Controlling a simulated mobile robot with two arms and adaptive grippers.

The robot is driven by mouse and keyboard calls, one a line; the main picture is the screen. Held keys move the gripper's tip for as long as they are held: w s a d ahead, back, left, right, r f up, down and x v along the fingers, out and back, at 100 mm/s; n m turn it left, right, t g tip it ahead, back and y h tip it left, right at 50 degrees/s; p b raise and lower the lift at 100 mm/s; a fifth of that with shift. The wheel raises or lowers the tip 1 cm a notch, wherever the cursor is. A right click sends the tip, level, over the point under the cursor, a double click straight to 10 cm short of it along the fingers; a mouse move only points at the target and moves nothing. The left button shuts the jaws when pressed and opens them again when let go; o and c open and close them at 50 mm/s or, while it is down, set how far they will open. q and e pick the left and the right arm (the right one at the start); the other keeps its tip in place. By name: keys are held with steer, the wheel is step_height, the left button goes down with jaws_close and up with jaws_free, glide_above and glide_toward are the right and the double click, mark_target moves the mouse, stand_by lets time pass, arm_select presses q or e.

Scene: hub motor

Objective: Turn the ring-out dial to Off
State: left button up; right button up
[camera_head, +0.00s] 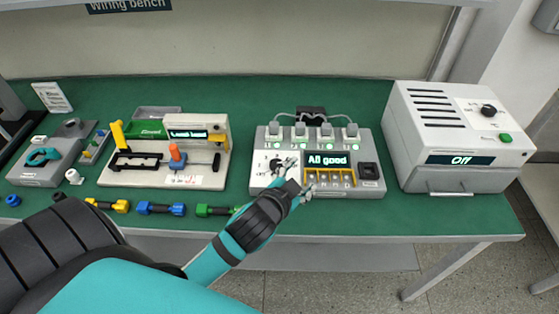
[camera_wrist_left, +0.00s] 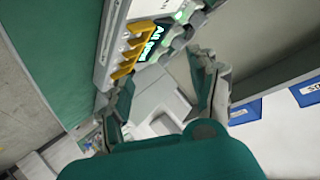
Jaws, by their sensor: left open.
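The white ring-out tester (camera_head: 260,178) stands at the middle of the green bench, with its screen (camera_head: 327,160) reading "All good". Its small dark dial (camera_head: 275,163) sits left of the screen, partly covered by a gripper finger; I cannot read its setting clearly. My left gripper (camera_head: 300,177) is open and empty over the tester's front, its fingers just right of the dial. I cannot tell whether a finger touches the dial. The left wrist view shows the spread fingers, the screen (camera_wrist_left: 153,42) and the yellow strip (camera_wrist_left: 126,58); I cannot make out the dial there. My right gripper is not in view.
Several green-lit plugs with cables stand along the tester's back. A white box (camera_head: 450,110) with its own black dial (camera_head: 488,110) and an "Off" screen is at right. A crimping fixture (camera_head: 205,176) is at left. Colored connectors lie along the front edge, near my left arm.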

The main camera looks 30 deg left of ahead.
arm_select(q)
steer(key=w+d+r+m+t+h, duration=0.4)
steer(key=d+r+m+h, duration=0.15)
steer(key=r+m, duration=0.35)
steer(key=w+d+r+m+t+h, duration=0.3)
steer(key=w+d+r+m+h, duration=0.25)
steer(key=r, duration=0.65)
steer(key=s+d+r+m+g+h, duration=0.1)
steer(key=s+d+m+g+h, duration=0.25)
steer(key=m+h, duration=0.4)
steer(key=m+g+y, duration=1.6)
steer(key=g+y, duration=0.1)
glide_toward(276, 163)
steer(key=shift+t, duration=0.25)
steer(key=f+p, duration=0.1)
steer(key=f, duration=0.3)
steer(key=f+p, duration=0.1)
steer(key=f, duration=0.4)
steer(key=shift+s+d+p, duration=0.2)
steer(key=shift+p, duration=0.2)
